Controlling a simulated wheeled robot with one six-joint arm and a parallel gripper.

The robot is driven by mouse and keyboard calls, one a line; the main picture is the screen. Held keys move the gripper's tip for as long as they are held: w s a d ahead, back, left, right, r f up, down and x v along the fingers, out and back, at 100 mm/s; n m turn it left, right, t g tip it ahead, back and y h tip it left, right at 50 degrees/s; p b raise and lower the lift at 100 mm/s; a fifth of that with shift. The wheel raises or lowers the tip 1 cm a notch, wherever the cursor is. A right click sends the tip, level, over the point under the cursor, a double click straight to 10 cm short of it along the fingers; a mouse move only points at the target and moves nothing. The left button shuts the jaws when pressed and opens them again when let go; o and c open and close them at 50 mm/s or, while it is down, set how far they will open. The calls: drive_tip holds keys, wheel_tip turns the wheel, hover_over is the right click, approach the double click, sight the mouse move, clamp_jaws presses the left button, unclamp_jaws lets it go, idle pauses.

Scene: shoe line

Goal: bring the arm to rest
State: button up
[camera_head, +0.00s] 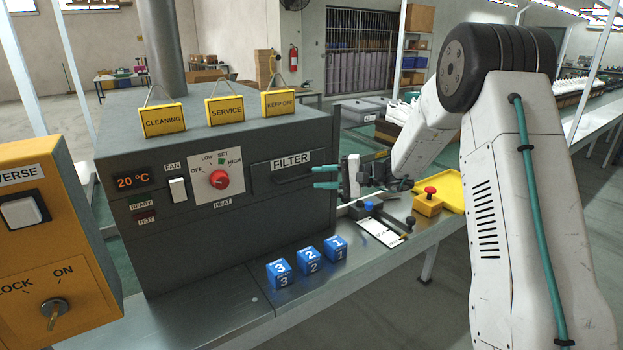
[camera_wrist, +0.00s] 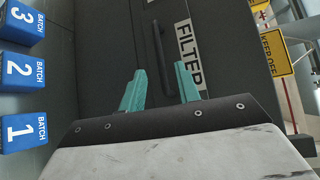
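My gripper (camera_head: 326,177) has two teal fingers, set apart with nothing between them. It is in front of the right part of the dark grey machine (camera_head: 235,245), near the FILTER drawer (camera_head: 283,180) with its dark handle. In the wrist view my gripper (camera_wrist: 160,88) points at the machine face, with the filter handle (camera_wrist: 163,55) just beyond the fingertips. I cannot tell the exact gap to the handle. My white arm (camera_head: 490,200) reaches in from the right, bent at its black joint.
Blue batch blocks (camera_head: 308,259) stand on the metal bench (camera_head: 210,315) below. A yellow box with a red button (camera_head: 429,200), a yellow tray (camera_head: 452,187) and a clipboard-like white card (camera_head: 380,232) lie to the right. Yellow signs (camera_head: 225,110) stand on the machine. An orange panel (camera_head: 50,240) is at left.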

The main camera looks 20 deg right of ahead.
idle(0.5)
drive_tip(key=s+a+n+g+h, duration=0.3)
drive_tip(key=s+g, duration=0.5)
drive_tip(key=s, duration=1.2)
drive_tip(key=s+r+n+h, duration=0.1)
drive_tip(key=s+r+h, duration=0.1)
drive_tip(key=s, duration=0.7)
drive_tip(key=s+d+r+n+t+h, duration=0.1)
drive_tip(key=s+r+n+h, duration=0.1)
drive_tip(key=s+h, duration=0.3)
drive_tip(key=s+d+r+n+h, duration=0.1)
drive_tip(key=s+r+h, duration=0.2)
drive_tip(key=s, duration=1)
drive_tip(key=shift+r+n+h, duration=0.2)
drive_tip(key=shift+n+h, duration=0.1)
drive_tip(key=shift+h, duration=0.4)
drive_tip(key=shift+s, duration=0.1)
